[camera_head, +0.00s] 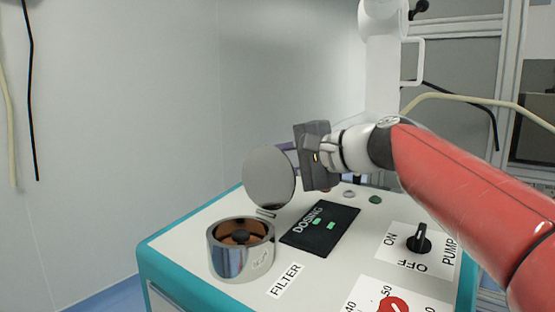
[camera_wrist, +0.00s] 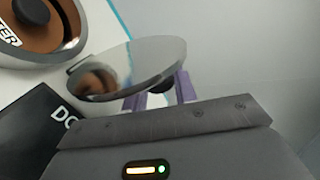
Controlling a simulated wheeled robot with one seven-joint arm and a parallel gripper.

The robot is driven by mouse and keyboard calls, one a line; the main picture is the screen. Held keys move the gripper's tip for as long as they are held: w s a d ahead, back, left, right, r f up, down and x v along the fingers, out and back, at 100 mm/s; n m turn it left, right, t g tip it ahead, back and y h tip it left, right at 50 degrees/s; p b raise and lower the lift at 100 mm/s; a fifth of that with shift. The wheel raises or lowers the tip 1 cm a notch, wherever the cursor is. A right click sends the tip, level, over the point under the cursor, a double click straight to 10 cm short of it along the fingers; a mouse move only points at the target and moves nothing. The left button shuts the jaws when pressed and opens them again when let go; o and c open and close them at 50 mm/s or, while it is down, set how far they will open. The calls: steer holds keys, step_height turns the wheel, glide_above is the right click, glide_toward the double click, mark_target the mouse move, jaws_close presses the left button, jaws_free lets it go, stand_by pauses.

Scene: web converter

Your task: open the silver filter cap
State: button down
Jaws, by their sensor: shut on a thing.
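The silver filter cap (camera_head: 268,177) is a round, mirror-like disc. It stands raised and tilted on its hinge behind the filter housing, a silver cylinder (camera_head: 228,262) with an open top and a copper-coloured inside with a dark knob. In the wrist view the cap (camera_wrist: 130,68) is seen at a slant, with the housing (camera_wrist: 70,48) at the upper left. My gripper (camera_head: 287,147) is at the cap's upper right edge. Its purple fingers (camera_wrist: 158,93) are shut on the cap's edge; the exact contact is partly hidden behind the cap.
A black DOSING panel (camera_head: 320,229) lies right of the housing, with small buttons (camera_head: 375,199) behind it. A PUMP switch (camera_head: 419,240) and a red knob (camera_head: 393,304) are on the right. A white column (camera_head: 384,60) stands at the back. Space left of the housing is free.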

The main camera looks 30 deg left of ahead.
steer(key=shift+w+f+m, duration=0.15)
steer(key=shift+w+m, duration=0.25)
steer(key=shift+w, duration=0.05)
stand_by(0.3)
steer(key=c, duration=1.1)
jaws_free()
steer(key=shift+c, duration=0.2)
steer(key=b+v, duration=0.1)
steer(key=v, duration=0.7)
steer(key=shift+d+f, duration=0.1)
steer(key=shift+f, duration=0.05)
